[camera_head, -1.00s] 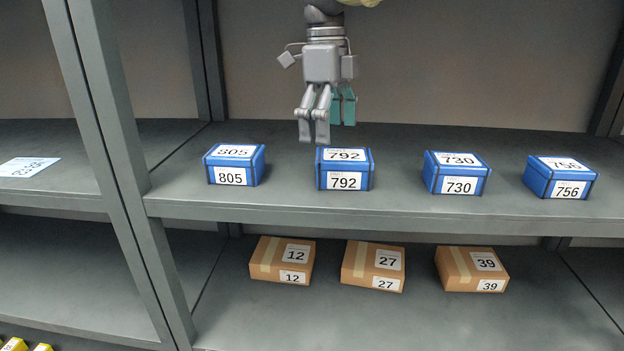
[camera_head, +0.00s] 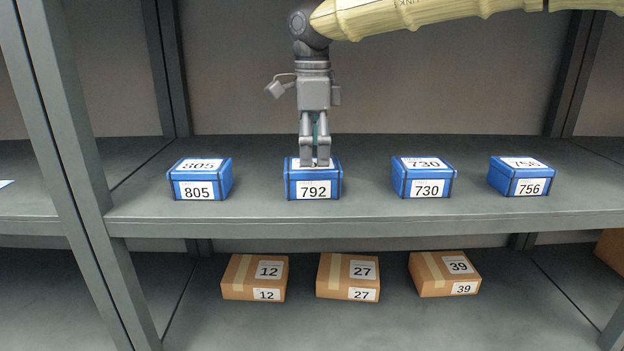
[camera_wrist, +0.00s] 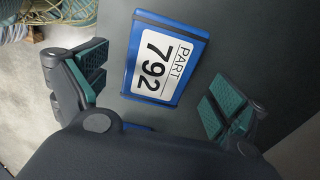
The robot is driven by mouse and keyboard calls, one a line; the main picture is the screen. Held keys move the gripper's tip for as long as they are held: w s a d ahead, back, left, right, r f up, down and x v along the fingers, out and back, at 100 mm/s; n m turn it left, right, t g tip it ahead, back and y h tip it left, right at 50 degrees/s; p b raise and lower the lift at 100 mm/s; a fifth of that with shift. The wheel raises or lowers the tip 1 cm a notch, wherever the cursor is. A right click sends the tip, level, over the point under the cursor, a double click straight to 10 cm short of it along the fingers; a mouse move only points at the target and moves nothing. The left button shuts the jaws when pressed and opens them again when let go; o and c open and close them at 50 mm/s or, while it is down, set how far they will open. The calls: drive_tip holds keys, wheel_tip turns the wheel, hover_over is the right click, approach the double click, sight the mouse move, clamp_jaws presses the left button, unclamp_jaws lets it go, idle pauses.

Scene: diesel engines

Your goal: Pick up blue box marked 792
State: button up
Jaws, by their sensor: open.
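The blue box marked 792 (camera_head: 313,190) stands on the upper grey shelf, second from the left in a row of blue boxes. My gripper (camera_head: 315,163) points down over it in the head view and covers part of its top label. In the wrist view the box's top (camera_wrist: 165,62), with its white PART 792 label, lies between the two teal-padded fingers of my open gripper (camera_wrist: 155,90). The fingers are apart from the box's sides there. Whether the fingertips have come down to the level of the box I cannot tell.
On the same shelf, blue box 805 (camera_head: 200,180) stands to the left, 730 (camera_head: 424,179) and 756 (camera_head: 521,177) to the right, with gaps between them. Brown boxes 12 (camera_head: 254,277), 27 (camera_head: 347,276) and 39 (camera_head: 444,274) lie on the shelf below. A grey post (camera_head: 70,180) rises at left.

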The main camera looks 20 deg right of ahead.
sight(313, 163)
drive_tip(key=shift+f, duration=1.65)
drive_tip(key=c, duration=1.5)
